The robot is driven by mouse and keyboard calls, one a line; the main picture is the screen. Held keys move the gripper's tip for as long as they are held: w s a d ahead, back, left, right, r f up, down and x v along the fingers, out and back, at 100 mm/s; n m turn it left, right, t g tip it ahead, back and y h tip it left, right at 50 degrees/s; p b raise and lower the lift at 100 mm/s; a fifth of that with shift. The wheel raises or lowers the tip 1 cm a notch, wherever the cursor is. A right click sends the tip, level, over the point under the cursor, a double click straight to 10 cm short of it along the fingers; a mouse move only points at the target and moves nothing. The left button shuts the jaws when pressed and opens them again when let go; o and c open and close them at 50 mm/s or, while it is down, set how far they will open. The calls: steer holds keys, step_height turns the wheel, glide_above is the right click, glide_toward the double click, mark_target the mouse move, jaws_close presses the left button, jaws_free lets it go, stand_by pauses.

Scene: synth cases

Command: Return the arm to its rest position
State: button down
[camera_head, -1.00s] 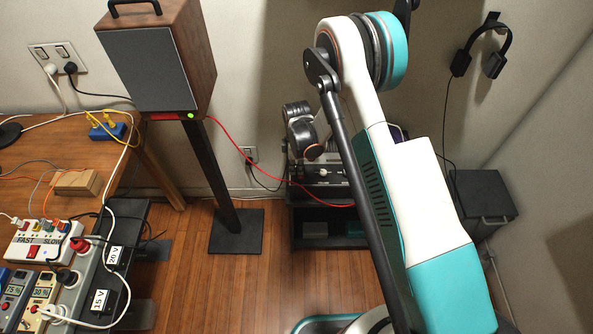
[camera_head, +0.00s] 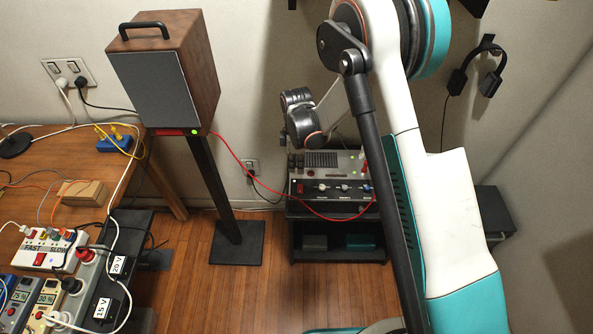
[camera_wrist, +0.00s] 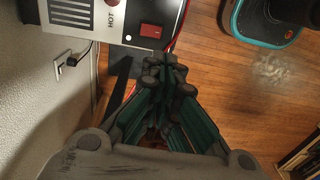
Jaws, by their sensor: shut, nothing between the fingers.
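My gripper (camera_wrist: 165,75) shows in the wrist view with its dark fingers together and nothing between them. It hangs over the wooden floor, beside a grey unit (camera_wrist: 125,15) with a red switch and the word HOT. In the head view my white and teal arm rises on the right and bends over at the top. Part of its far end shows in front of the wall, above the grey unit (camera_head: 325,190). My gripper's fingers cannot be made out in the head view.
A wooden speaker box (camera_head: 165,75) stands on a black post left of my arm. A red cable (camera_head: 240,160) runs from it to the unit on a black shelf (camera_head: 335,225). A wooden table (camera_head: 75,160) and power strips are at left. Headphones (camera_head: 475,70) hang on the wall at right.

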steer(key=shift+s+r, duration=0.1)
steer(key=shift+r, duration=0.7)
steer(key=s+d+r+m+t+b, duration=0.1)
steer(key=s+d+r+m, duration=0.15)
steer(key=r, duration=0.45)
steer(key=s+d+r+m+t, duration=0.1)
steer(key=s+d+r+m, duration=0.2)
steer(key=r, duration=0.5)
steer(key=s+d+r+m+t+b, duration=0.1)
steer(key=s+d+r+m, duration=0.2)
steer(key=r, duration=0.4)
steer(key=s+d+r+m+t, duration=0.2)
steer(key=s+d+m, duration=0.2)
steer(key=s, duration=0.4)
steer(key=s+d+r+m+t+b, duration=0.1)
steer(key=s+d+r+m+t, duration=0.1)
steer(key=s+d+m, duration=0.3)
steer(key=s+d+r, duration=0.1)
steer(key=s, duration=0.3)
steer(key=shift+d+r+t+b, duration=0.15)
steer(key=shift+r+t+b, duration=0.15)
steer(key=shift+t, duration=0.1)
steer(key=c, duration=2.3)
jaws_free()
steer(key=shift+s, duration=0.1)
